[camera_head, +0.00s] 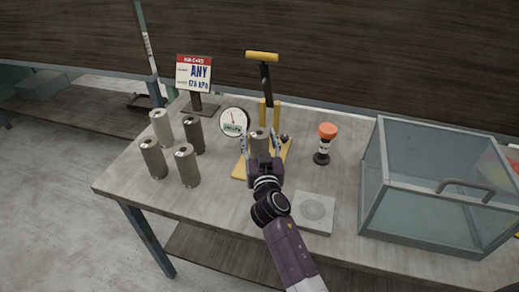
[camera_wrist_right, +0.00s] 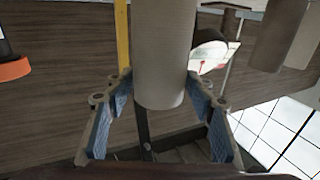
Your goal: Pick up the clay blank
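My right gripper (camera_head: 261,143) is over a yellow-based hand press (camera_head: 262,57), with one finger on each side of a grey-brown clay blank (camera_head: 258,132). In the right wrist view, this blank (camera_wrist_right: 163,60) is upright between the blue-padded fingers (camera_wrist_right: 158,85). The fingertips are very close to its sides; I cannot tell whether they grip it. Whether the blank rests on the base is hidden by my gripper. Several similar cylinders (camera_head: 187,166) stand on the table to the left. My left gripper is not in view.
A round gauge (camera_head: 234,122) and a sign (camera_head: 194,73) stand behind to the left. A square plate with a disc (camera_head: 313,226) lies in front. The table's (camera_head: 215,215) front left is clear.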

